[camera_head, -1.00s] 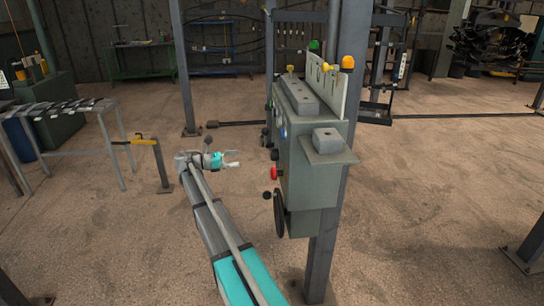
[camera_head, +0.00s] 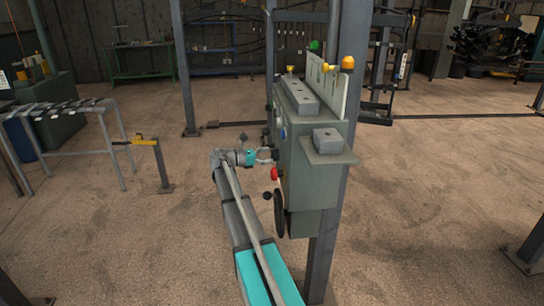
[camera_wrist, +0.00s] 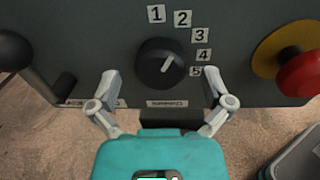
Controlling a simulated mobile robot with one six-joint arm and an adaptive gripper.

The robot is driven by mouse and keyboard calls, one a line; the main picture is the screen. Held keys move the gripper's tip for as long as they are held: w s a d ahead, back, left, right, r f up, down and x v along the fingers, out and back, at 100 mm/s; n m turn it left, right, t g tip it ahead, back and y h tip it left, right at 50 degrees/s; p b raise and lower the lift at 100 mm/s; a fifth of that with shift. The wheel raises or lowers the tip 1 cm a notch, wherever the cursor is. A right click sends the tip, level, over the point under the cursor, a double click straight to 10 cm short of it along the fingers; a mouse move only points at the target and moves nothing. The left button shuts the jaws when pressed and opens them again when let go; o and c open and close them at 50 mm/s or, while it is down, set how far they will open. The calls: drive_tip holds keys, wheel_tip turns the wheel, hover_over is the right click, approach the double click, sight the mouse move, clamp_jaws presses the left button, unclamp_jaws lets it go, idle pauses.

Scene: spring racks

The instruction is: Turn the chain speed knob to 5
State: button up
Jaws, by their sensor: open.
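The chain speed knob (camera_wrist: 160,64) is a round black dial on the grey panel in the wrist view. Numbers 1 to 5 (camera_wrist: 183,19) run in an arc from above it down its right side. Its pale pointer mark slants up and right, between the directions of 2 and 3. My gripper (camera_wrist: 160,84) is open, with one finger at lower left and one at lower right of the knob, and nothing between them but the knob ahead. In the head view my gripper (camera_head: 270,155) is close to the left face of the control box (camera_head: 315,180). The knob is hard to make out there.
A red mushroom button (camera_wrist: 300,72) on a yellow ring is right of the knob; it also shows below my gripper in the head view (camera_head: 275,174). A black ball-ended lever (camera_wrist: 12,50) is at left. A black handwheel (camera_head: 279,213) is lower on the box.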

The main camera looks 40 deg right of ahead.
drive_tip(key=shift+s+d, duration=0.35)
drive_tip(key=shift+d, duration=0.3)
drive_tip(key=c, duration=1)
drive_tip(key=shift+a, duration=0.25)
drive_tip(key=shift+c, duration=0.6)
drive_tip(key=shift+d, duration=0.2)
